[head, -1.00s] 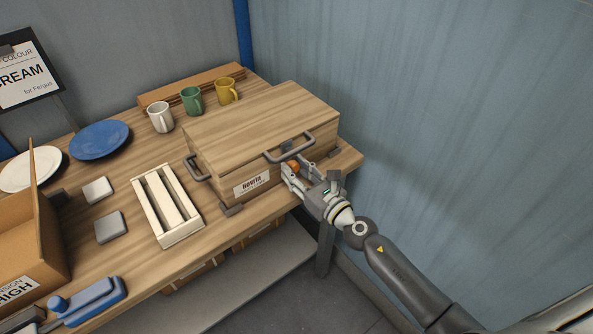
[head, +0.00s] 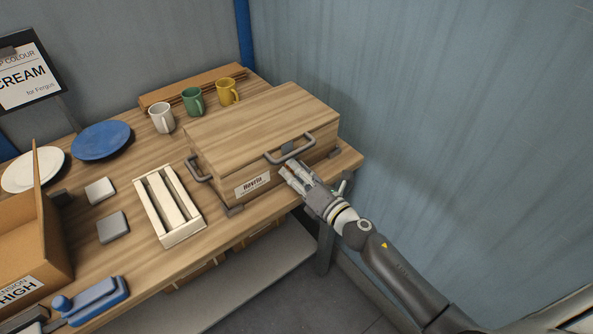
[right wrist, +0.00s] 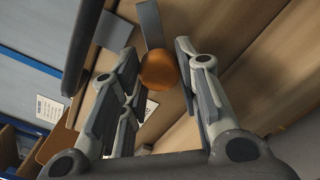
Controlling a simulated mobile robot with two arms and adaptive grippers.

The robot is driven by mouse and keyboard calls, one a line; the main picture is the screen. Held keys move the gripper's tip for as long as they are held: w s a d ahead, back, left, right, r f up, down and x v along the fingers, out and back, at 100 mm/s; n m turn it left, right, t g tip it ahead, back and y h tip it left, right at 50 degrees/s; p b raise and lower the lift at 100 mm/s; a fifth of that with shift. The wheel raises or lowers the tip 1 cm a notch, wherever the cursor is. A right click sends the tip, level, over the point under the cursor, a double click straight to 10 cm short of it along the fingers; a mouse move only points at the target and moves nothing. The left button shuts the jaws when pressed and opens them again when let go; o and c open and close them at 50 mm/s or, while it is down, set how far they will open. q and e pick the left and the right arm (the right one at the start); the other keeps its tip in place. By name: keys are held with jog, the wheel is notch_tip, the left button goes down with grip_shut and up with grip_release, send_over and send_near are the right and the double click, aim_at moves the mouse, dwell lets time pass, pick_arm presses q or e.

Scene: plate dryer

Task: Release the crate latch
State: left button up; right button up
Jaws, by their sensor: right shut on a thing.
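The wooden crate (head: 262,125) with a closed lid stands at the right end of the workbench. It has a grey handle (head: 290,149) on its front and a label. In the right wrist view, the latch shows as a grey strip (right wrist: 150,24) ending in a round orange knob (right wrist: 158,71). My right gripper (head: 288,170) is at the crate's front, below the handle. Its fingers are shut on the orange knob, one on each side. In the head view the fingers mostly hide the knob. My left gripper is not in view.
On the bench (head: 120,185) are a white slotted rack (head: 167,206), a blue plate (head: 101,140), a white plate (head: 30,170), three mugs (head: 193,101) and a cardboard box (head: 30,240). A blue-grey wall (head: 430,130) rises at the right. The floor in front is clear.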

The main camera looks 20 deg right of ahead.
jog(key=m, duration=0.4)
jog(key=shift+m+p, duration=0.3)
jog(key=shift+p, duration=0.1)
jog(key=shift+m+p, duration=0.45)
jog(key=shift+m, duration=1.45)
jog(key=o, duration=1)
jog(key=v, duration=1.2)
